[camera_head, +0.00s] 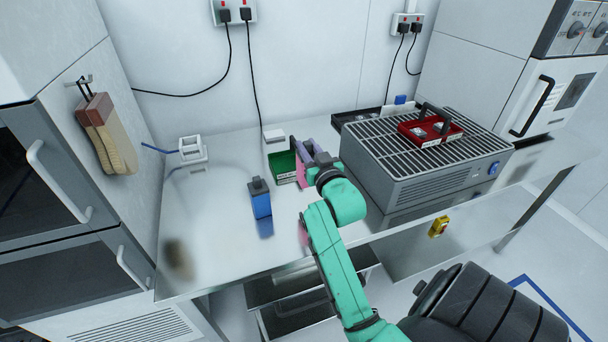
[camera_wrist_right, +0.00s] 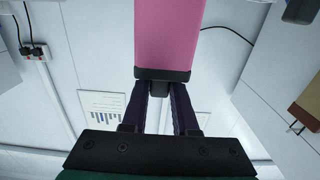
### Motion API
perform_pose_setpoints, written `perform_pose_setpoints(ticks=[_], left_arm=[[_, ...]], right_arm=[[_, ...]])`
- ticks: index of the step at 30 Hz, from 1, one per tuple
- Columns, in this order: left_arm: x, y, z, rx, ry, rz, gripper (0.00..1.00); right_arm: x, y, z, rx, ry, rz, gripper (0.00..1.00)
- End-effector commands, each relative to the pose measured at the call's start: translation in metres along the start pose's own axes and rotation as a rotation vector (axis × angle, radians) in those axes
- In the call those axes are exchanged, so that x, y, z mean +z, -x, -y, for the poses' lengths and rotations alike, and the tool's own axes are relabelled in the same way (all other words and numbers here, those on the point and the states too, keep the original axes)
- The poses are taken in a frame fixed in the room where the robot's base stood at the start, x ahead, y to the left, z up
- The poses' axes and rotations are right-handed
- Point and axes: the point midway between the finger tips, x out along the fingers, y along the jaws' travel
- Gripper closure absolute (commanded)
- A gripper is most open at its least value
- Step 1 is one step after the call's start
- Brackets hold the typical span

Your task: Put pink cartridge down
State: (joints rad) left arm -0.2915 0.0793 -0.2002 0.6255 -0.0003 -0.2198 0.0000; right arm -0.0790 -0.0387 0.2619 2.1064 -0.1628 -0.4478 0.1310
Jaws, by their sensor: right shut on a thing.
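My right gripper (camera_head: 312,158) is shut on the pink cartridge (camera_head: 301,173), which is mostly hidden behind my green arm and wrist in the head view. In the right wrist view the pink cartridge (camera_wrist_right: 169,35) fills the upper middle. Its dark end piece sits between the fingertips of my right gripper (camera_wrist_right: 162,90). The cartridge is over the bench, close to the right side of the green bin (camera_head: 284,163); I cannot tell whether it touches the bench. A pinkish reflection shows on the steel below. My left gripper is not in view.
A blue cartridge (camera_head: 261,201) stands upright on the steel bench (camera_head: 215,230), left of my arm. A grilled grey machine (camera_head: 425,180) carries a red tray (camera_head: 432,128) on the right. A white holder (camera_head: 192,149) stands back left. The left and front of the bench are clear.

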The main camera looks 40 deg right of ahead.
Motion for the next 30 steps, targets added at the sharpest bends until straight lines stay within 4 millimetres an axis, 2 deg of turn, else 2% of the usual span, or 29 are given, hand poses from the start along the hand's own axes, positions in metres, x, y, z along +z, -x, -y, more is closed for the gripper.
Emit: perform_pose_setpoints(ticks=[1,3,12,23,24,26,27,30], left_arm=[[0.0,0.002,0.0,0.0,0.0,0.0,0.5],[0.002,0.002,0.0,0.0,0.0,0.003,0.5],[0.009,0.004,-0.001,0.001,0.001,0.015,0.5],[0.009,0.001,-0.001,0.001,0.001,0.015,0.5],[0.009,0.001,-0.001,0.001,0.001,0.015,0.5],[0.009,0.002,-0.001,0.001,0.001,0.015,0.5],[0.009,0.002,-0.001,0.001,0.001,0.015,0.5],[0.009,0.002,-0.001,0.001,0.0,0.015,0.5]], right_arm=[[0.017,0.001,0.0,0.002,-0.002,0.006,1.0],[0.035,0.001,-0.001,0.002,0.0,0.003,1.0],[0.087,0.001,-0.001,0.002,0.0,0.0,1.0],[0.094,0.0,-0.001,0.002,0.001,-0.003,1.0],[0.095,0.001,-0.001,0.002,0.001,-0.002,0.69],[0.095,0.001,-0.001,0.002,0.001,-0.002,0.46],[0.095,0.001,-0.001,0.002,0.001,-0.002,0.43],[0.094,0.001,-0.001,0.002,0.001,-0.002,0.43]])
